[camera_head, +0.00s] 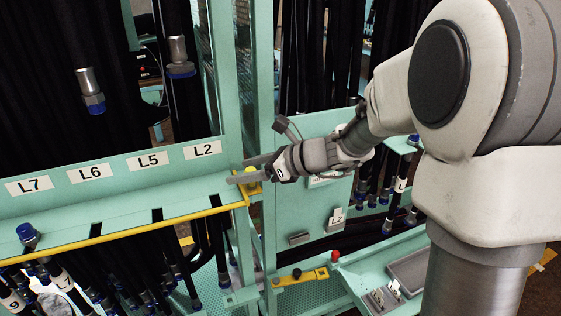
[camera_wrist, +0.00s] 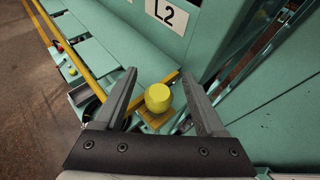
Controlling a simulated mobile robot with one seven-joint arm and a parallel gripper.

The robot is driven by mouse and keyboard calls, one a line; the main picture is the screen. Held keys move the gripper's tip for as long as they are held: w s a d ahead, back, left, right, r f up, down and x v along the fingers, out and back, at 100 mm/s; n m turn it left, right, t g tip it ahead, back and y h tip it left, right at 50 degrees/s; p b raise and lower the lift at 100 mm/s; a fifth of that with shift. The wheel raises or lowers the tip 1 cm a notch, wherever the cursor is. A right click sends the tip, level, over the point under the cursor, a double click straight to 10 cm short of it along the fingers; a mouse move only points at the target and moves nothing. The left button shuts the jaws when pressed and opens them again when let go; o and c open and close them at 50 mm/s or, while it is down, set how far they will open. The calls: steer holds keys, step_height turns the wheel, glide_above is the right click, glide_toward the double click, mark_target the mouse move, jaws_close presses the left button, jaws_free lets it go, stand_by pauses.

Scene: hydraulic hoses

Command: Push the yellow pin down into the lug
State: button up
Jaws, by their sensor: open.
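The yellow pin (camera_wrist: 158,97) shows in the wrist view as a rounded yellow head between my two fingers, apart from both. It sits above a yellow-brown lug (camera_wrist: 156,120) at the end of the yellow rail. How deep the pin sits in the lug is hidden. In the head view the pin (camera_head: 251,176) is partly covered by my gripper (camera_head: 236,171), which reaches in from the right at the frame's corner. My gripper is open and empty, with a finger on each side of the pin in the wrist view (camera_wrist: 162,90).
A teal frame panel with labels L7, L6, L5 and L2 (camera_head: 202,149) runs to the left. A yellow rail (camera_head: 120,236) edges its shelf. Black hoses hang behind and below. A teal post (camera_head: 262,80) stands close to my gripper. A lower yellow bar (camera_head: 300,277) carries a black knob.

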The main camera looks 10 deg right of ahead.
steer(key=v, duration=1.5)
steer(key=shift+s+d, duration=0.2)
steer(key=shift+d, duration=0.1)
steer(key=shift+r, duration=0.1)
steer(key=s+d+f+n+h, duration=0.1)
steer(key=s+f+n+h, duration=0.1)
steer(key=s+n+h, duration=0.3)
steer(key=s+d+f+n+h, duration=0.2)
steer(key=s+n+h, duration=0.4)
steer(key=s+n, duration=0.7)
steer(key=n, duration=0.5)
steer(key=shift+s+f+n+g, duration=0.25)
steer(key=shift+s+n+g, duration=0.05)
steer(key=shift+s+n, duration=0.1)
